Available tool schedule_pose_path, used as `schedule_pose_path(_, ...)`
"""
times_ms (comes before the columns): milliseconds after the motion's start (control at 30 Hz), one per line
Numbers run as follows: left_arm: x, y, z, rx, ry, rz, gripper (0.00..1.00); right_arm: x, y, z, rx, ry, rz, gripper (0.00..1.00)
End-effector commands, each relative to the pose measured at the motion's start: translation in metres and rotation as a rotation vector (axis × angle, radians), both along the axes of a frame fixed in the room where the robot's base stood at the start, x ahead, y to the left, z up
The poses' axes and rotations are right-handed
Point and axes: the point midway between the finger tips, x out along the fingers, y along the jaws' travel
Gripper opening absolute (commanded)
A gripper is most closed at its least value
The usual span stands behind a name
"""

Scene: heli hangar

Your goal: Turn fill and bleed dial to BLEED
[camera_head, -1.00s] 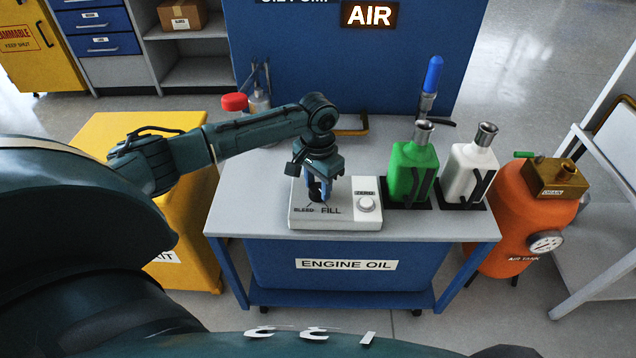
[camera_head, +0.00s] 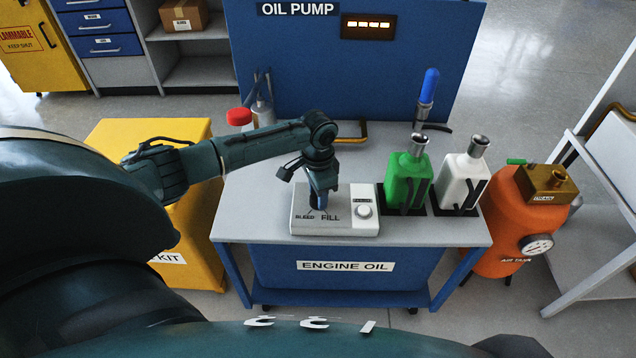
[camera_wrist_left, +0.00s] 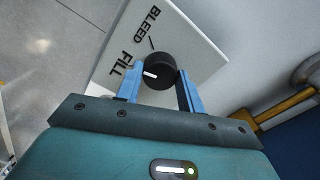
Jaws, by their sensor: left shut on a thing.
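The white control box (camera_head: 300,224) sits on the front of the grey cart top, with BLEED printed left of FILL. Its black round dial (camera_wrist_left: 158,71) shows in the left wrist view. The dial's white mark points to the FILL side, away from the tick line by BLEED. My left gripper (camera_head: 319,204) points down over the box. In the wrist view my left gripper (camera_wrist_left: 160,80) has its blue fingers on either side of the dial, shut on it. In the head view the gripper mostly hides the dial. My right gripper is out of view.
A round white button (camera_head: 363,211) is on the box's right side. Green (camera_head: 405,180) and white (camera_head: 462,178) bottles stand to its right. The blue oil pump panel (camera_head: 290,60) rises behind; an orange air tank (camera_head: 515,225) stands right.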

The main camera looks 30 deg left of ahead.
Motion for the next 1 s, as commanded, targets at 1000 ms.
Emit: schedule_pose_path(1000,0.0,-0.001,0.001,-0.003,-0.002,-0.816,0.15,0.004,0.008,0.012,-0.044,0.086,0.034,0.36)
